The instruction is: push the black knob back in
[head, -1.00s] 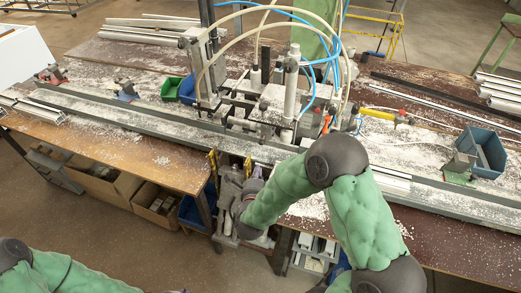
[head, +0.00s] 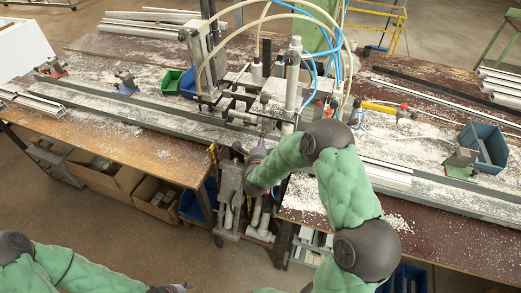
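The clamp fixture (head: 291,90) stands on the bench in the middle of the head view, with upright metal cylinders and hoses. A small dark knob-like part (head: 264,99) shows on its front side; I cannot tell for sure that it is the black knob. My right gripper (head: 241,151) is at the bench's front edge, just in front of and below the fixture. It is small and partly hidden by my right wrist and forearm, so its fingers do not show clearly. I see no contact with a knob. My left arm is at the bottom left; its gripper is out of frame.
A long metal rail (head: 150,113) runs along the bench. A blue bin (head: 486,147) stands at the right and a green bin (head: 172,83) left of the fixture. Cardboard boxes (head: 107,180) sit under the bench. Metal profiles (head: 388,176) lie right of my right forearm.

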